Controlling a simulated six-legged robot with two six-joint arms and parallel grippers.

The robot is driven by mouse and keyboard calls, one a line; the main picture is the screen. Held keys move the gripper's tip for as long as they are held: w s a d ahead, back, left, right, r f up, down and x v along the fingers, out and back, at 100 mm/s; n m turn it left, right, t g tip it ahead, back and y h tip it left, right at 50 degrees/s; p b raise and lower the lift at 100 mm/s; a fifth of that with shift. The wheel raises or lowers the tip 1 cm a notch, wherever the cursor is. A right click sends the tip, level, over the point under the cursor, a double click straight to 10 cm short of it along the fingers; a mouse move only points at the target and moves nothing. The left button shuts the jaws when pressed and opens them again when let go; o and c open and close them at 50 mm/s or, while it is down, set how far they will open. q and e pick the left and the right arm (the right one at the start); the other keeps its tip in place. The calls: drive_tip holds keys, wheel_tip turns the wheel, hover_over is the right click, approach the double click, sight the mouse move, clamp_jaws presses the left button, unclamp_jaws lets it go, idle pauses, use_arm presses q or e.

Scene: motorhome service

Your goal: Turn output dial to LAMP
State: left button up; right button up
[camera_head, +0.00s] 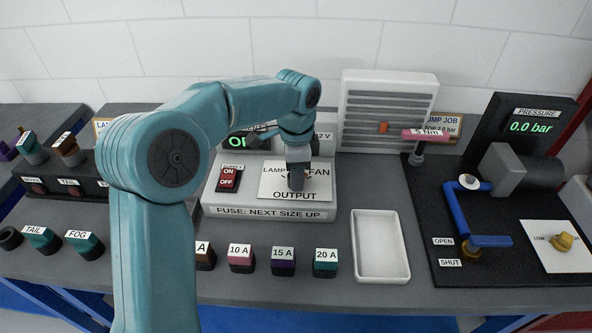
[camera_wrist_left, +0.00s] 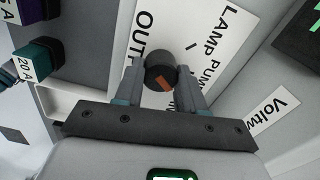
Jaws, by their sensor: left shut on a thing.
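The output dial (camera_wrist_left: 160,68) is a dark round knob with an orange mark, seen in the left wrist view on a white plate. My left gripper (camera_wrist_left: 160,88) is shut on it, one finger on each side. In the head view the gripper (camera_head: 297,182) reaches down onto the plate (camera_head: 322,190) and mostly hides the dial. The LAMP label (camera_wrist_left: 232,28) is on the plate, with a partly covered PUMP label beside it. FAN and OUTPUT labels show in the head view. I cannot tell surely which label the dial points to. My right gripper is not in view.
A red ON/OFF supply switch (camera_head: 229,178) is left of the plate. Several labelled fuses (camera_head: 241,259) line the front, beside an empty white tray (camera_head: 380,247). A black mat at the right holds a blue pipe (camera_head: 458,212) and a pressure display (camera_head: 530,126).

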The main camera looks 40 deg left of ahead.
use_arm(q)
drive_tip(key=n, duration=0.3)
drive_tip(key=shift+n+p, duration=0.4)
drive_tip(key=n, duration=0.4)
drive_tip(key=shift+n, duration=0.3)
drive_tip(key=n, duration=0.4)
drive_tip(key=shift+w+a+r+p, duration=0.1)
drive_tip(key=shift+p, duration=0.2)
drive_tip(key=n, duration=0.4)
drive_tip(key=shift+a+n, duration=0.1)
drive_tip(key=shift+n, duration=0.4)
drive_tip(key=o, duration=1)
drive_tip(key=shift+o, duration=0.2)
wheel_tip(320, 180, up, 16)
drive_tip(key=p, duration=0.2)
drive_tip(key=shift+r, duration=0.15)
